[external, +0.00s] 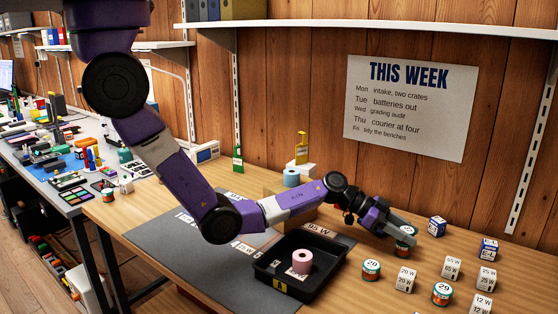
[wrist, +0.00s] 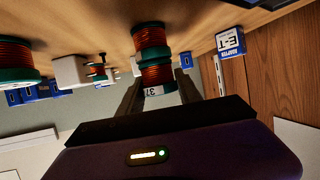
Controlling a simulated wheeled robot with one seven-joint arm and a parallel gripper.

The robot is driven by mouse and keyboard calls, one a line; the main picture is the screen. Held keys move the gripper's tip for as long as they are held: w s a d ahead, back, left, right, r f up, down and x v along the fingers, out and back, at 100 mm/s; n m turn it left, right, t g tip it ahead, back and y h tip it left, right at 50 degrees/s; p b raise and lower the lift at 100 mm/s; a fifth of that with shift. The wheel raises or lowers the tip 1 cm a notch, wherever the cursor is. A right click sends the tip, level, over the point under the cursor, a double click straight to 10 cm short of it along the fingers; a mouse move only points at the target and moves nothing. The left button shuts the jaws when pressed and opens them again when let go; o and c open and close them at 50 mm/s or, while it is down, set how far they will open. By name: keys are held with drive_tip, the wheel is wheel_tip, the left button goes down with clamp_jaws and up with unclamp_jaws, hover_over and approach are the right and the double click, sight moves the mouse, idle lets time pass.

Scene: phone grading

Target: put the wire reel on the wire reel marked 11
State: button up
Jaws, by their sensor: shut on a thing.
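My gripper (external: 405,227) is shut on a wire reel with copper-coloured winding and green flanges. In the wrist view, which is upside down, the held wire reel (wrist: 158,76) sits between the two fingers (wrist: 158,92), with a white label that seems to read 37. Another wire reel (wrist: 151,38) stands on the table directly in line beneath it; the two look stacked, flange against flange, though a small gap cannot be ruled out. In the external view the fingers partly cover the reels (external: 405,245), and the lower one's number is not readable.
Wire reels (external: 371,270) and (external: 442,294) stand nearby, with white wattage cubes (external: 405,280) and blue boxes (external: 437,226) around them. A black tray (external: 270,283) holding a pink roll (external: 302,262) is to the left. The wall is behind.

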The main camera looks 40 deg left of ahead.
drive_tip(key=shift+f, duration=0.2)
drive_tip(key=o, duration=1.3)
drive_tip(key=shift+o, duration=0.2)
drive_tip(key=shift+r, duration=0.15)
drive_tip(key=shift+r, duration=0.25)
drive_tip(key=p+v, duration=0.2)
drive_tip(key=v, duration=0.5)
drive_tip(key=shift+a+p, duration=0.25)
drive_tip(key=shift+p, duration=0.1)
drive_tip(key=shift+f, duration=0.1)
